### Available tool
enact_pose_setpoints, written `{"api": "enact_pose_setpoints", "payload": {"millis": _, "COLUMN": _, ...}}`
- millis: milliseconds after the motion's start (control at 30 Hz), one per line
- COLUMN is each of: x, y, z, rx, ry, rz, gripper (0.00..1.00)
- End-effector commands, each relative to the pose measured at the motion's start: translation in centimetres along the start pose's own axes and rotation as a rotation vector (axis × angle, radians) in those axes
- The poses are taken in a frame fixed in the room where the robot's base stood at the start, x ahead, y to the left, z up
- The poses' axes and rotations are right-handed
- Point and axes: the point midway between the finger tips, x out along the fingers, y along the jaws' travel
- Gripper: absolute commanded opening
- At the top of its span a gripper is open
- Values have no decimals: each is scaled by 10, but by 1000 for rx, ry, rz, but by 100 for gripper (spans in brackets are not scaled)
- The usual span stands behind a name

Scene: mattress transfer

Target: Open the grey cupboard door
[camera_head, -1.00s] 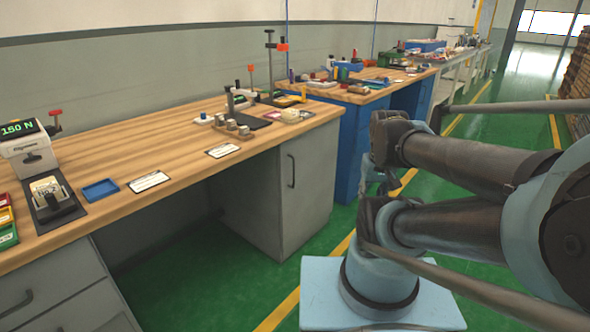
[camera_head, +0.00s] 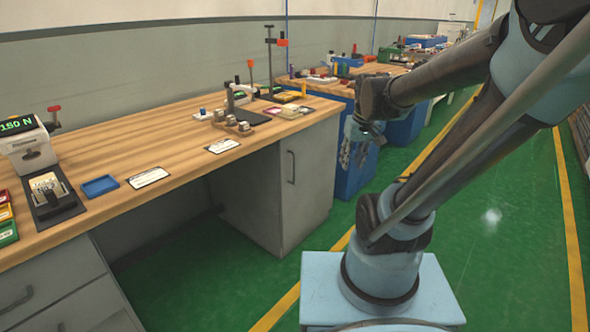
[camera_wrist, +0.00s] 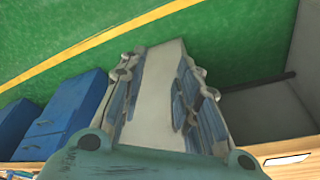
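The grey cupboard door (camera_head: 312,185) is the end face of the grey cupboard under the right end of the wooden workbench. It looks shut. Its upright dark handle (camera_head: 291,167) is near the door's left edge. My gripper (camera_head: 361,150) hangs in the air to the right of the door, near bench height, apart from the handle. In the wrist view my gripper (camera_wrist: 160,65) has its fingers spread, with a pale grey cupboard face (camera_wrist: 158,100) showing between them and nothing held. I cannot make out the handle clearly in the wrist view.
The workbench top (camera_head: 110,125) holds labels, a blue tray (camera_head: 100,186) and small fixtures. A blue cabinet (camera_head: 352,175) stands just behind the grey cupboard, close to my gripper.

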Motion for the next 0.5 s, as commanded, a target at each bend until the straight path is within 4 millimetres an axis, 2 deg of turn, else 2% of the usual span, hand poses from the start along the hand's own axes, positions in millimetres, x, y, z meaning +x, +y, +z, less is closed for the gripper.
{"api": "enact_pose_setpoints", "payload": {"millis": 33, "x": 1, "y": -2, "z": -16, "rx": -22, "ry": 6, "rz": -7, "gripper": 30}}
{"api": "enact_pose_setpoints", "payload": {"millis": 100, "x": 4, "y": -6, "z": -36, "rx": -55, "ry": 15, "rz": -17, "gripper": 30}}
{"api": "enact_pose_setpoints", "payload": {"millis": 267, "x": 14, "y": -15, "z": -81, "rx": -127, "ry": 36, "rz": -39, "gripper": 30}}
{"api": "enact_pose_setpoints", "payload": {"millis": 500, "x": 39, "y": -34, "z": -147, "rx": -235, "ry": 69, "rz": -72, "gripper": 30}}
